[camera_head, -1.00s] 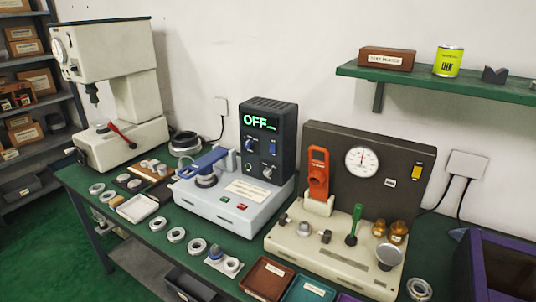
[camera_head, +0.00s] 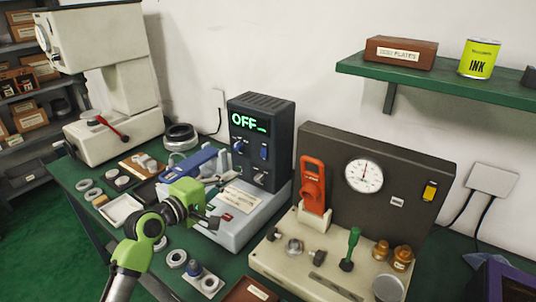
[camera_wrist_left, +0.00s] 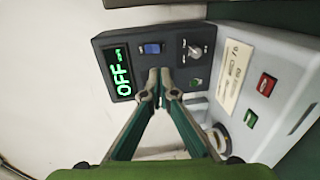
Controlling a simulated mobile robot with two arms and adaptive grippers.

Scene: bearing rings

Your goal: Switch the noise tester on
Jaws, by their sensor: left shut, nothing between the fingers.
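The noise tester has a dark upright panel (camera_head: 262,108) on a pale grey base (camera_head: 262,215); its display (camera_head: 249,123) reads OFF in green. A silver knob (camera_wrist_left: 195,50) and a small green button (camera_wrist_left: 196,82) are lower on the panel. My left gripper (camera_head: 212,222) is in front of the tester, shut and empty. In the left wrist view its fingertips (camera_wrist_left: 160,75) point at the panel beside the rocker and cover part of it. My right gripper is out of view.
A gauge tester (camera_head: 378,205) stands close on the right, a white press (camera_head: 105,75) on the left. Rings lie along the bench front. A shelf (camera_head: 440,90) overhangs right.

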